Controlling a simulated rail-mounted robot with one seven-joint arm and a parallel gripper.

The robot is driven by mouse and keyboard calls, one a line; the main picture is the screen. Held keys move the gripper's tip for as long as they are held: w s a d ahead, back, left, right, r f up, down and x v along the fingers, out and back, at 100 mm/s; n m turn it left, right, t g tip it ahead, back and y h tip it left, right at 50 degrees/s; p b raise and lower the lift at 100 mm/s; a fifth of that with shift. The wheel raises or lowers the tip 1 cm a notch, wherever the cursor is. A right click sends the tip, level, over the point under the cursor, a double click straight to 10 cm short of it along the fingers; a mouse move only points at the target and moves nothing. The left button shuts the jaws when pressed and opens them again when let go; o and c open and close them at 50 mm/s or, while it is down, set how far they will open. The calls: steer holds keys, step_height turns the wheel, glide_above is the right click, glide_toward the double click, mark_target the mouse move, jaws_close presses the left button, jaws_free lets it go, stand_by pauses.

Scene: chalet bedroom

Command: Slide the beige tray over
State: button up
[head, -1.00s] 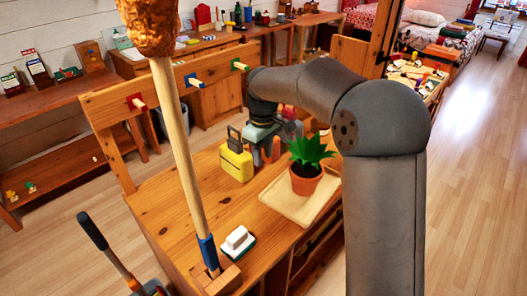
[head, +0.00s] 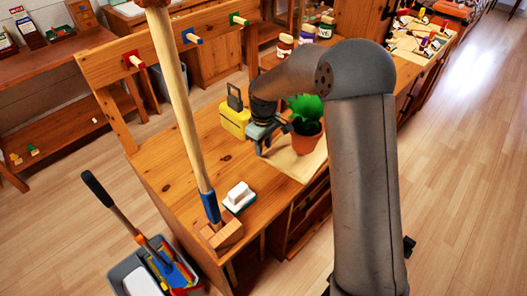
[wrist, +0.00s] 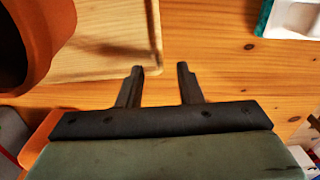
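The beige tray (head: 296,165) lies on the wooden workbench, partly hidden by my arm. A terracotta pot (head: 307,140) with a green plant stands on it. My gripper (head: 264,148) is low over the bench, beside the tray's left part in the head view. In the wrist view my gripper (wrist: 160,69) is open and empty, its two fingers apart. The tray (wrist: 110,45) shows there at upper left, with its edge just beyond the left finger. The right finger is over bare wood. I cannot tell whether a finger touches the tray.
A yellow box with a dark handle (head: 235,118) stands behind my gripper. Several jars (head: 308,35) stand at the back. Bare bench lies between brush and tray.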

mark_target(264, 156)
steer(key=shift+f, duration=1.9)
steer(key=shift+c, duration=0.3)
jaws_close()
steer(key=shift+w+d, duration=0.1)
